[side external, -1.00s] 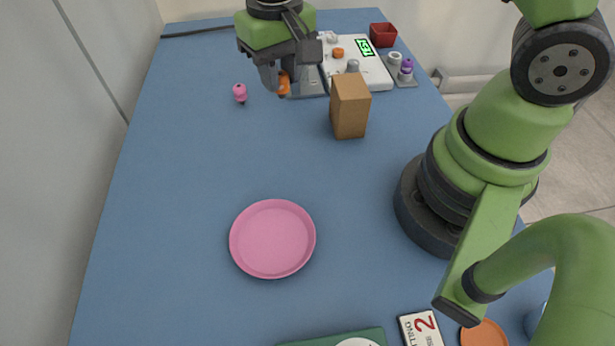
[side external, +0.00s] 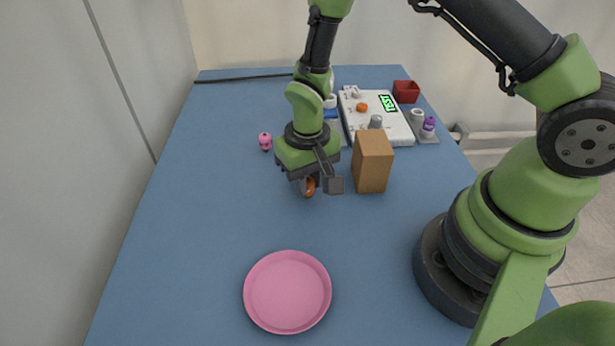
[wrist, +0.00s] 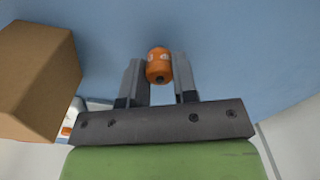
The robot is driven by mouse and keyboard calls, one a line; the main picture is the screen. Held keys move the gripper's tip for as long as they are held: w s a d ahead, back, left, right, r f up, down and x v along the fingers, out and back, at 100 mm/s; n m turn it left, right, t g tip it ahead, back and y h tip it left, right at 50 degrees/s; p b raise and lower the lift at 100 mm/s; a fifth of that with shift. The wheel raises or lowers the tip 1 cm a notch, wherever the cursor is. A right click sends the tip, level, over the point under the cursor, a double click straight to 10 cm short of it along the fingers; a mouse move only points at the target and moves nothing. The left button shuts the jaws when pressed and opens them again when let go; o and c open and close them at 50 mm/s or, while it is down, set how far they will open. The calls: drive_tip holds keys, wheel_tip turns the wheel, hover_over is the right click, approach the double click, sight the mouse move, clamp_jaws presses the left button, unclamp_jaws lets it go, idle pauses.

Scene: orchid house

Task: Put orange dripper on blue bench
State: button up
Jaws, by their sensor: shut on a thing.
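The orange dripper (wrist: 158,67) is held between the two fingers of my gripper (wrist: 160,80) in the wrist view. In the side view my gripper (side external: 312,186) is over the blue bench (side external: 200,235), left of the brown box, with part of the orange dripper (side external: 309,188) showing at its fingers. Blue bench surface (wrist: 225,45) fills the upper part of the wrist view. I cannot tell whether the dripper touches the bench.
A brown box (side external: 372,163) stands close to the right of my gripper. A pink saucer (side external: 287,292) lies nearer the camera. A pink dripper (side external: 265,141), a white device (side external: 397,128) and a red box (side external: 406,91) are farther back. The bench's left middle is clear.

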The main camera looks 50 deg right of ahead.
drive_tip(key=o, duration=0.9)
drive_tip(key=shift+f, duration=0.15)
wheel_tip(320, 180, up, 13)
wheel_tip(320, 180, up, 10)
drive_tip(key=f+t+y, duration=0.1)
drive_tip(key=t, duration=0.2)
hover_over(308, 180)
drive_tip(key=s+d, duration=0.1)
drive_tip(key=s, duration=0.3)
drive_tip(key=shift+s+d+r+t+y, duration=0.2)
drive_tip(key=shift+s+r+t, duration=0.5)
drive_tip(key=shift+s+r, duration=0.8)
drive_tip(key=shift+s+d+r+t+y, duration=0.2)
drive_tip(key=shift+s+r+t, duration=0.6)
drive_tip(key=shift+s, duration=1.25)
drive_tip(key=shift+s+d+r+t+y, duration=0.15)
drive_tip(key=shift+s+r+t, duration=0.45)
drive_tip(key=shift+s+r, duration=0.95)
drive_tip(key=shift+s+f, duration=0.25)
drive_tip(key=shift+f, duration=0.05)
